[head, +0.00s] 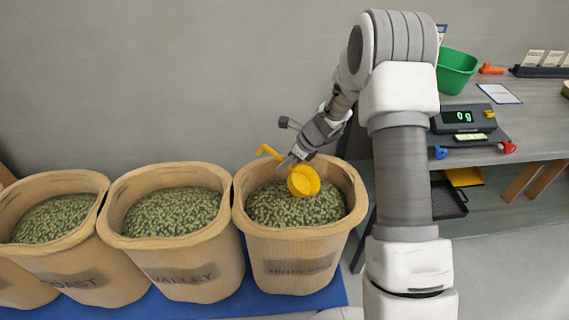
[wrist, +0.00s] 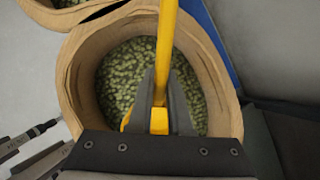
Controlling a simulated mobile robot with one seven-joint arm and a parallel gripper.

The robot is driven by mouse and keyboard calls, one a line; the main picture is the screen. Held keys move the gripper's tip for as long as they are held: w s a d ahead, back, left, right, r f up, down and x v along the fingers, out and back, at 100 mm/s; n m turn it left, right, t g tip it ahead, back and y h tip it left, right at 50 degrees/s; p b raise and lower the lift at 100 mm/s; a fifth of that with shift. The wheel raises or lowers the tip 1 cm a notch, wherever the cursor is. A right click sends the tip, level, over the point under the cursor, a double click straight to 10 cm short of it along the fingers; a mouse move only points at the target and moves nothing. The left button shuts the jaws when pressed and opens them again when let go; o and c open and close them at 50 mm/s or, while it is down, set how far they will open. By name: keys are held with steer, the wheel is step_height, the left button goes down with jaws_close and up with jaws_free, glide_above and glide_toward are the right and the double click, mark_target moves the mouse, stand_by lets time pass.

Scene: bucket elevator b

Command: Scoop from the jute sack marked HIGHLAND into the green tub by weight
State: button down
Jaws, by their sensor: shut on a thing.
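The jute sack marked HIGHLAND (head: 330,240), its label partly blurred, stands open at the right end of the sack row, full of green beans (head: 270,209). My gripper (head: 287,160) is over this sack and shut on a yellow scoop (head: 303,181). The scoop's bowl is just above or touching the beans; I cannot tell which. In the wrist view the scoop's yellow handle (wrist: 166,45) runs between my fingers, with the sack rim (wrist: 82,60) around. The green tub (head: 456,70) is on the bench at the right, partly behind my arm. The scale (head: 462,118) reads 0 g.
Sacks marked VALLEY (head: 190,270) and COAST (head: 85,275) stand to the left on a blue base (head: 225,303). The grey bench (head: 520,115) holds a white sheet (head: 499,93), an orange tool (head: 491,69) and a card holder (head: 541,71). My arm crosses before the bench.

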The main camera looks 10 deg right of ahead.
steer(key=s+d+f+h+b, duration=0.1)
steer(key=s+d+f+b, duration=0.15)
steer(key=f+b, duration=0.35)
steer(key=s+d+f+b, duration=0.1)
steer(key=d+f+b, duration=0.2)
steer(key=f, duration=0.5)
steer(key=shift+g, duration=0.4)
steer(key=r+p, duration=0.4)
steer(key=r, duration=0.1)
steer(key=a+r+p, duration=0.1)
steer(key=r+p, duration=0.4)
steer(key=w+r+p, duration=0.1)
steer(key=r+p, duration=0.3)
steer(key=r, duration=0.1)
steer(key=shift+a+r, duration=0.15)
steer(key=shift+r, duration=0.05)
steer(key=shift+w+a+r+h+p, duration=0.2)
steer(key=shift+h+p, duration=0.1)
steer(key=shift+p, duration=0.95)
steer(key=shift+p, duration=0.3)
steer(key=shift+w+a+r+h+p, duration=0.1)
steer(key=shift+a+h+p, duration=0.2)
steer(key=shift+p, duration=0.7)
steer(key=p, duration=0.2)
steer(key=g+h+p, duration=0.1)
steer(key=p, duration=0.1)
steer(key=shift+w+a+r, duration=0.25)
steer(key=shift+a, duration=0.15)
